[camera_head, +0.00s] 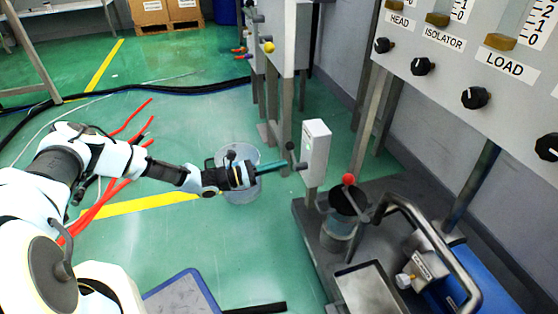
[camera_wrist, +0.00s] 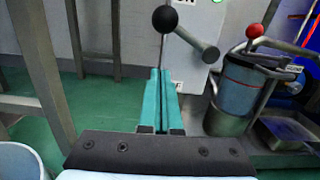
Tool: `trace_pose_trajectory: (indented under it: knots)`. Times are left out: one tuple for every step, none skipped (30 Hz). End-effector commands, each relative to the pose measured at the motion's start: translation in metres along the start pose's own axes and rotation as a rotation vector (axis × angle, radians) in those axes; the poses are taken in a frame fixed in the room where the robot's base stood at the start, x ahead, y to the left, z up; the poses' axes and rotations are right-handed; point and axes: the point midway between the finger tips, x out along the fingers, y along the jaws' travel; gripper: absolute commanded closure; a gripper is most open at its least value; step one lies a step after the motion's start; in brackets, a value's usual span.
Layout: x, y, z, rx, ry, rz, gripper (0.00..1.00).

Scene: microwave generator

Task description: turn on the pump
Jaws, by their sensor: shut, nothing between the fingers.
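A white switch box (camera_head: 316,150) stands on a post right of the arm's end in the head view. Its side lever carries a black ball knob (camera_head: 290,146). In the wrist view the black knob (camera_wrist: 165,18) is above my fingertips, with a grey rod slanting to the lower right in front of the box (camera_wrist: 195,75). My gripper (camera_head: 284,164) has teal fingers, shut and empty, pointing at the box just below the knob. The wrist view also shows the fingers (camera_wrist: 160,76) together. Contact with the lever cannot be told. The blue pump unit (camera_head: 470,276) sits at the lower right.
A red-knobbed lever (camera_head: 348,179) stands on a cylinder beside the pump's curved pipe. A clear bucket (camera_head: 238,158) is on the floor behind my gripper. The panel with HEAD, ISOLATOR and LOAD dials (camera_head: 475,60) is at the upper right. Green floor is open at the left.

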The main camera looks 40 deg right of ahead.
Motion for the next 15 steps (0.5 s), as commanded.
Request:
trace_pose_trajectory:
  knots:
    - [-0.013, 0.002, 0.001, 0.001, 0.002, 0.005, 1.00]
    - [-0.021, 0.002, 0.002, 0.002, 0.003, 0.005, 1.00]
    - [-0.030, 0.002, 0.003, 0.001, 0.002, 0.005, 1.00]
    - [-0.037, 0.002, 0.002, 0.002, 0.003, 0.005, 1.00]
    - [-0.044, 0.002, 0.002, 0.002, 0.002, 0.004, 1.00]
    - [-0.052, 0.001, 0.003, 0.001, 0.001, 0.004, 1.00]
    - [-0.059, 0.002, 0.002, 0.000, 0.002, 0.005, 1.00]
    - [-0.064, 0.001, 0.002, 0.000, 0.003, 0.004, 1.00]
    - [-0.071, 0.001, 0.002, 0.001, 0.002, 0.003, 1.00]
    - [-0.076, 0.001, 0.002, 0.001, 0.002, 0.003, 1.00]
    - [-0.081, 0.001, 0.001, 0.000, 0.002, 0.004, 1.00]
    - [-0.086, 0.001, 0.001, 0.001, 0.002, 0.003, 1.00]
    - [-0.089, 0.001, 0.001, 0.001, 0.002, 0.002, 1.00]
    - [-0.092, 0.001, 0.001, 0.001, 0.001, 0.001, 1.00]
    - [-0.095, 0.001, 0.001, 0.002, 0.001, 0.002, 1.00]
